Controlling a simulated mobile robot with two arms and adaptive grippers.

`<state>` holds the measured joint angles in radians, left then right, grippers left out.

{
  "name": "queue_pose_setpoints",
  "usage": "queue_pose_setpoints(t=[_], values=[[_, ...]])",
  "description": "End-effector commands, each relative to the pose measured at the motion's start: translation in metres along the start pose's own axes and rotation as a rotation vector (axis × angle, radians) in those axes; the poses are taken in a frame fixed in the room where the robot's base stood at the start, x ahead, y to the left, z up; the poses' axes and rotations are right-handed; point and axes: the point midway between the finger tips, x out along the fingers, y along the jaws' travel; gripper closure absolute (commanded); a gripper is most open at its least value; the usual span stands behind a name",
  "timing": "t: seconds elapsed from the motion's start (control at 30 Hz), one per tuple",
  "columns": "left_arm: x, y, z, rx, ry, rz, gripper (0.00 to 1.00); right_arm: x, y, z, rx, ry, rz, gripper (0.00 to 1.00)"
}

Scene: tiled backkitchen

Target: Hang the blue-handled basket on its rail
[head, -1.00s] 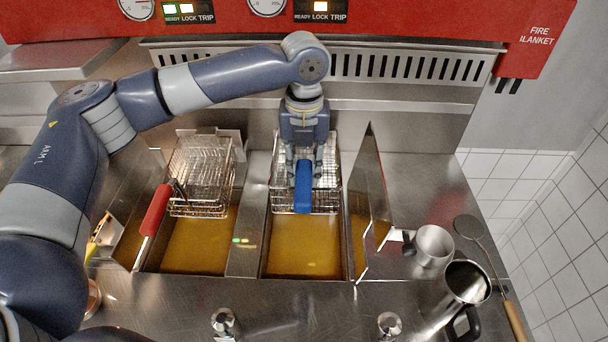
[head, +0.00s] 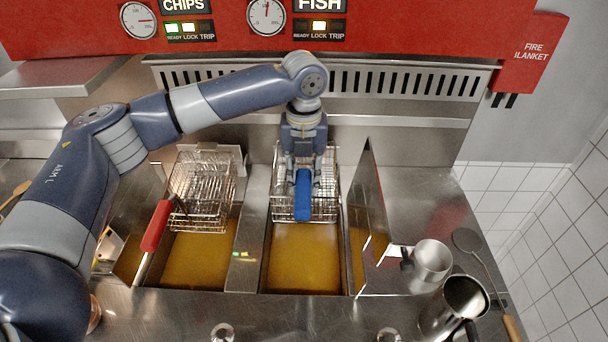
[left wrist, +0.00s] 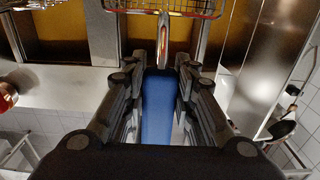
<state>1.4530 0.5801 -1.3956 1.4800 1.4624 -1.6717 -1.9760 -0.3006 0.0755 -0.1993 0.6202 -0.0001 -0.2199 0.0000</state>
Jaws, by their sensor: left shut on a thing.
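The blue-handled basket (head: 290,207) is a wire basket above the back part of the right oil well (head: 303,257). My left gripper (head: 304,178) is shut on its blue handle, and the handle's lower end sticks out toward the front. In the left wrist view the blue handle (left wrist: 158,110) lies between the two fingers, with part of the wire basket (left wrist: 200,8) at the top edge. The rail is at the back behind the gripper and partly hidden; I cannot tell whether the basket touches it. My right gripper is not in view.
A red-handled basket (head: 201,190) is at the back of the left oil well (head: 200,262). An upright metal panel (head: 368,205) stands right of the right well. Beyond it are a metal cup (head: 432,260), a steel jug (head: 466,297) and a skimmer (head: 467,240).

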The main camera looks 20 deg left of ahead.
Motion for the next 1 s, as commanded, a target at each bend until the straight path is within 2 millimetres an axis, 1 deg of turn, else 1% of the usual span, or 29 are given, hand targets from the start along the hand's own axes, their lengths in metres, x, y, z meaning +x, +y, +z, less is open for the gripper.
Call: queue_pose_setpoints(t=[0.2, 0.37, 1.0], values=[[-0.001, 0.0, 0.001, 0.0, -0.004, -0.002, 1.0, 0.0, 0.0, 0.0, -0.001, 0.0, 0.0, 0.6], [0.002, 0.0, 0.001, 0.0, -0.003, -0.001, 1.0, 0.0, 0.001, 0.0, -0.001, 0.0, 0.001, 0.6], [0.032, 0.0, 0.0, 0.0, -0.003, -0.002, 1.0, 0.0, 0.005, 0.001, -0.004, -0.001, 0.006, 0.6]])
